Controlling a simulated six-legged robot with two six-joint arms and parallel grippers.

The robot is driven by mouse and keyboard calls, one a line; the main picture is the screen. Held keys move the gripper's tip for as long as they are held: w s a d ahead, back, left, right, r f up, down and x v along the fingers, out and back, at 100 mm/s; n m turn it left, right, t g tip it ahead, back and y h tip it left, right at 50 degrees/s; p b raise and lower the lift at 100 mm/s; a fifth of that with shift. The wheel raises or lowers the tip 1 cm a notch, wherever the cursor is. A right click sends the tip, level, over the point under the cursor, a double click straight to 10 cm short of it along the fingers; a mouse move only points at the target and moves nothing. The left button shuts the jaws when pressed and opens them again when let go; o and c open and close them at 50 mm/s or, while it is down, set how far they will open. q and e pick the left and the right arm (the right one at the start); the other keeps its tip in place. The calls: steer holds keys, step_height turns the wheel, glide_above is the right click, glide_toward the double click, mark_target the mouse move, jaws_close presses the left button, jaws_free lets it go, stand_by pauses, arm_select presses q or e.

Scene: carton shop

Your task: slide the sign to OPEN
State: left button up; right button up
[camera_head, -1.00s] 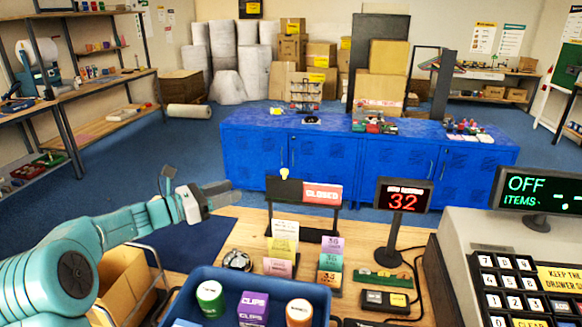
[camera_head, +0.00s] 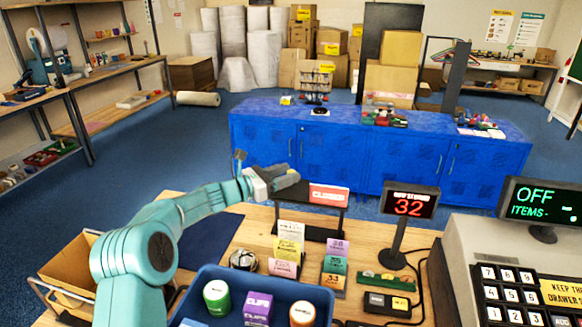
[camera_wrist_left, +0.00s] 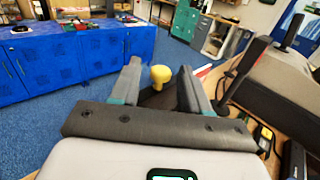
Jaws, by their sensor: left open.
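The sign shows a red CLOSED panel (camera_head: 329,195) at the right end of its dark stand (camera_head: 318,232) on the wooden counter. In the head view my left gripper (camera_head: 292,178) is at the left part of the sign and hides the knob and that end. In the left wrist view the yellow knob (camera_wrist_left: 160,75) stands between the two fingers of my left gripper (camera_wrist_left: 160,80). The fingers are open, with a gap visible on each side of the knob. My right gripper is in neither view.
A number display (camera_head: 409,203) reading 32 stands right of the sign, before the cash register (camera_head: 500,250). Card holders (camera_head: 288,245) stand in front of the sign. A blue tray (camera_head: 215,275) with tins is at the near edge. Blue cabinets (camera_head: 340,160) stand behind.

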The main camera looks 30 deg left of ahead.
arm_select(q)
steer(key=shift+x, duration=1.05)
